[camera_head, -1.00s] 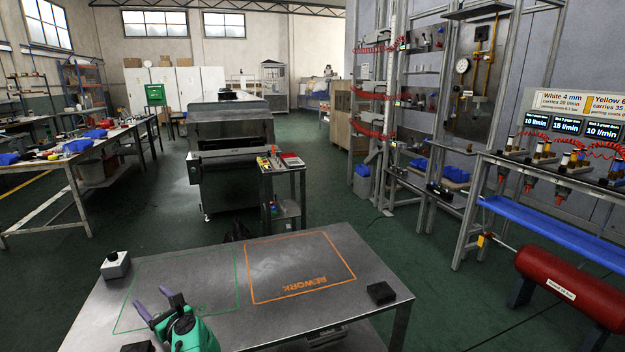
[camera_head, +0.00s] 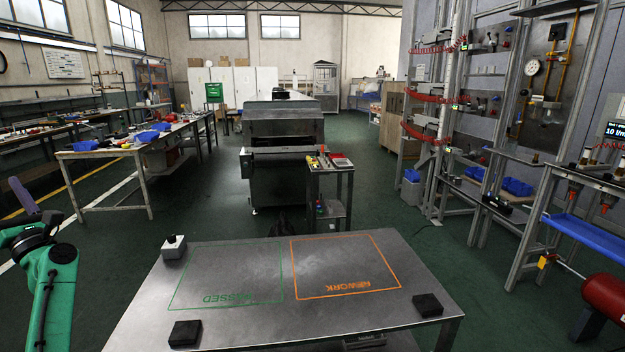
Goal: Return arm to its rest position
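My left arm with green links shows at the lower left edge in the head view, off the left side of the steel table (camera_head: 230,328). One purple finger of my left gripper (camera_head: 22,196) points up and stands alone. The rest of the gripper is cut off by the picture edge or hidden, and nothing shows held by it. My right gripper is not in view.
The table carries a green outline, an orange REWORK outline, a small grey box (camera_head: 174,246) and two black blocks (camera_head: 185,333) (camera_head: 427,305). Both outlines are empty. A dark tunnel machine (camera_head: 284,140) and small tool cart (camera_head: 330,182) stand beyond. Green floor lies left of the table.

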